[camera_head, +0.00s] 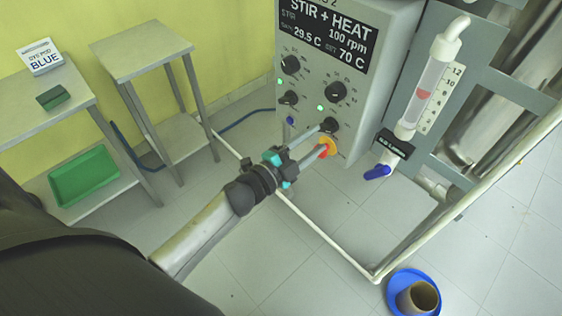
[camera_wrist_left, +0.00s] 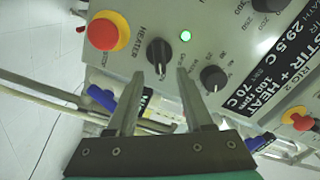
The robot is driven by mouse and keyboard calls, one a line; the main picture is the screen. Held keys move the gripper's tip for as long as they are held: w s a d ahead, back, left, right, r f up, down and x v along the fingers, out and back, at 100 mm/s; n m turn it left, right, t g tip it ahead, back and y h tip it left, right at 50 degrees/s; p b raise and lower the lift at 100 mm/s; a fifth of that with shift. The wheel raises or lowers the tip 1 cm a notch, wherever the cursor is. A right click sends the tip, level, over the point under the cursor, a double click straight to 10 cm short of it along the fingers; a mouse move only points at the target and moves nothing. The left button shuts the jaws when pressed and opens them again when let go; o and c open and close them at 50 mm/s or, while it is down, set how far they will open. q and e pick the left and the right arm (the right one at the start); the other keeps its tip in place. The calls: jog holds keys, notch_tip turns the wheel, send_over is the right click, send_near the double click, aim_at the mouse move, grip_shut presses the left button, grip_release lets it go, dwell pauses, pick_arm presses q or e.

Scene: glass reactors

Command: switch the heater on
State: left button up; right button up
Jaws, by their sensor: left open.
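The heater knob (camera_wrist_left: 159,54) is black with a white pointer line, beside the printed word HEATER in the left wrist view. In the head view the knob (camera_head: 329,124) is on the lower right of the grey control box (camera_head: 376,90). My left gripper (camera_head: 324,138) is open at the box front. In the left wrist view its two fingertips (camera_wrist_left: 160,74) lie on either side of the knob's lower end; whether they touch it I cannot tell. A green lamp (camera_wrist_left: 185,35) near the knob is lit. The display (camera_head: 327,32) reads STIR + HEAT, 29.5 C, 100 rpm, 70 C.
A red stop button on a yellow ring (camera_wrist_left: 104,34) is close beside the heater knob. Another black knob (camera_wrist_left: 213,78) is on the other side. A blue-handled valve (camera_head: 378,172) hangs right of the box. A white rail (camera_head: 310,227) runs low in front.

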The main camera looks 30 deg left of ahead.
pick_arm(q)
jog(key=v, duration=1.1)
jog(key=shift+s, duration=0.35)
jog(key=s+a+f+n+g+y, duration=0.1)
jog(key=s+f+n+g+y, duration=0.25)
jog(key=f, duration=0.95)
jog(key=s+a+f+n+g+y, duration=0.25)
jog(key=s+f+n, duration=0.2)
jog(key=f, duration=0.85)
jog(key=s+d+f+n+g, duration=0.1)
jog(key=s+f+n+g, duration=0.1)
jog(key=s, duration=0.5)
jog(key=s+d+f+n+g, duration=0.1)
jog(key=s+f+n+g, duration=0.1)
jog(key=s+f+g, duration=0.2)
jog(key=s+d+f+n+g, duration=0.1)
jog(key=s+f+g, duration=0.3)
jog(key=s+f, duration=0.4)
jog(key=s, duration=0.4)
jog(key=shift+d+f+n, duration=0.25)
jog(key=shift+n, duration=0.15)
